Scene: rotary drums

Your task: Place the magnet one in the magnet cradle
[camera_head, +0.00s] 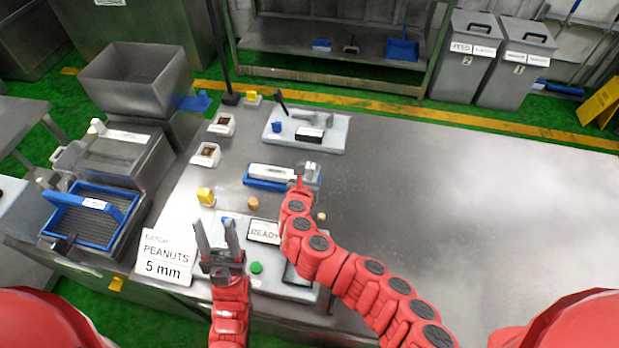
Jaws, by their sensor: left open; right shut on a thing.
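A white bar with a dark label, which looks like the magnet (270,172), lies along a blue tray that looks like the magnet cradle (262,184), at the middle of the table. I cannot tell whether the bar rests fully in the tray or sits just above it. My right gripper (308,173) is shut at the bar's right end; its fingers are small and partly hidden by my red arm. My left gripper (216,226) is open and empty, fingers pointing away from me, above the front panel and apart from the cradle.
The front panel (262,282) has a green button and a READY display (264,231). A PEANUTS 5 mm sign (166,258) stands to its left. A grey tray (330,137) lies behind. The table's right side is clear.

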